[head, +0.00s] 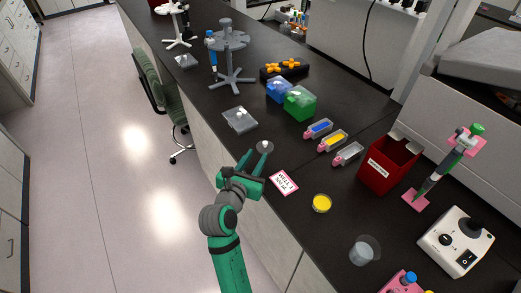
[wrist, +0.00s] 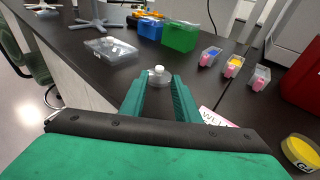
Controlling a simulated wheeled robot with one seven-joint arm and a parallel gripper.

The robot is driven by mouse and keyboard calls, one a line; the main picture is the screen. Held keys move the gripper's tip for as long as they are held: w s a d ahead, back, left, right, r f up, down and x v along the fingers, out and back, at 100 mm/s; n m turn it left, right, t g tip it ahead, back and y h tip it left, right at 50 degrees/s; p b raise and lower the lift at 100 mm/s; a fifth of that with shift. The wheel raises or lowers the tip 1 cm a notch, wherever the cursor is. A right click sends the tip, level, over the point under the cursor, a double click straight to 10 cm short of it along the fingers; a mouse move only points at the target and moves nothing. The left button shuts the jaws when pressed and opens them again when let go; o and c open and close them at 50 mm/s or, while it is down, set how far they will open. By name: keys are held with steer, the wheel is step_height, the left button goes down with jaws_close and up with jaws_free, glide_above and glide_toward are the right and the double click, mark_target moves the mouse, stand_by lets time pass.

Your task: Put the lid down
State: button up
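A small round clear-grey lid with a pale knob (head: 265,147) is at the tips of my gripper (head: 258,154), near the front edge of the black bench. The lid (wrist: 158,76) also shows between and just past the green fingertips in the wrist view. My gripper (wrist: 159,82) has its fingers spread apart, with a gap about as wide as the lid. The fingers hide parts of the lid's rim, and I cannot tell whether they touch it. The lid looks level, at or close to the bench top. A round yellow dish (head: 321,203) stands uncovered to the right.
A red-bordered card (head: 284,182) lies right of my gripper. A clear box (head: 240,119) stands behind it to the left. Blue (head: 279,90) and green (head: 300,103) boxes, several small trays and a red bin (head: 389,165) stand farther back. The bench edge is close on the left.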

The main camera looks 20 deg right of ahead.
steer(key=shift+v, duration=1.9)
steer(key=shift+s, duration=0.1)
